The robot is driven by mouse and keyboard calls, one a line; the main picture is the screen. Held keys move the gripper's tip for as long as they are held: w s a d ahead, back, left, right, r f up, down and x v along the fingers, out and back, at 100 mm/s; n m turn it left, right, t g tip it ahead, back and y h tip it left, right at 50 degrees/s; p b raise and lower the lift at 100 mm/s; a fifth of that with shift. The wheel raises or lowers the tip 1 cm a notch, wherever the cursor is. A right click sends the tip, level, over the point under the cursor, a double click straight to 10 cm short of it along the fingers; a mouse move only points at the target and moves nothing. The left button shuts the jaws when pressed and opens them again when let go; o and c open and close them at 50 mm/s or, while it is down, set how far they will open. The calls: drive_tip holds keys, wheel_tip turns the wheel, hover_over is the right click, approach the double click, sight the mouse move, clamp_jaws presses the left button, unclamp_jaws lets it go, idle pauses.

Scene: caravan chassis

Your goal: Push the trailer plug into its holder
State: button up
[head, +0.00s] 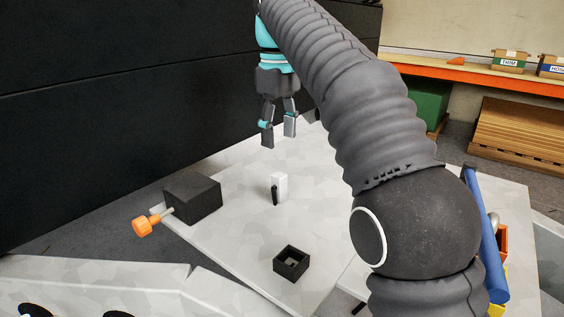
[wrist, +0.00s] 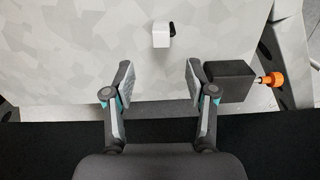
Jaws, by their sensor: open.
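A small white block (head: 280,183) with a black piece on its side stands upright on the pale patterned surface in the head view; I take it for the trailer plug. It also shows in the wrist view (wrist: 161,38), ahead of the fingers. A black open-topped square box (head: 291,263), likely the holder, sits nearer in the head view; I cannot see anything in it clearly. My gripper (head: 279,132) hangs fingers down above the far part of the surface. In the wrist view its fingers (wrist: 158,80) are apart with nothing between them. It touches neither thing.
A black block (head: 192,198) with an orange knob (head: 145,226) on a rod stands at the surface's left edge. A dark wall (head: 120,90) rises behind. A blue tube (head: 485,235) lies at right. The surface around the white block is clear.

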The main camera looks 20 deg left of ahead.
sight(279, 175)
wheel_tip(279, 175, down, 13)
drive_tip(key=shift+s+b, duration=0.1)
drive_tip(key=shift+b, duration=0.45)
clamp_jaws()
unclamp_jaws()
drive_tip(key=shift+r+p, duration=0.5)
drive_tip(key=shift+p, duration=0.1)
idle(0.3)
